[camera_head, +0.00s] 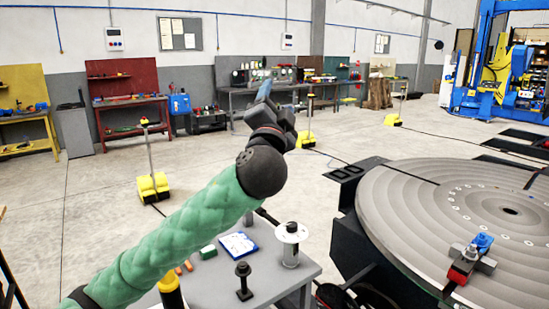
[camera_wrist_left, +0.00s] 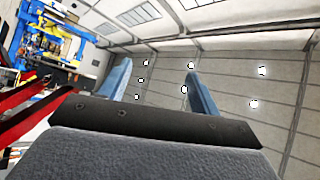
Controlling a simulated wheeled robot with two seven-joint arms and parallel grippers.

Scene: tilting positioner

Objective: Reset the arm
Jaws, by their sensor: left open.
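My left arm, in a green padded sleeve, reaches up across the middle of the head view. My left gripper (camera_head: 268,88) is raised in the air above the grey table and points away and upward. In the left wrist view its two blue fingers (camera_wrist_left: 155,85) stand wide apart with nothing between them. Behind them I see the ceiling with its lamps. The tilting positioner's round grey table (camera_head: 400,205) is at the right, apart from my gripper. My right gripper is not in view.
A small grey table (camera_head: 265,285) below my arm holds a blue-and-white box (camera_head: 238,245), a black part (camera_head: 243,280) and a white-flanged cylinder (camera_head: 291,245). A red and blue clamp (camera_head: 468,262) sits on the positioner. Yellow-based posts (camera_head: 153,187) stand on the open floor.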

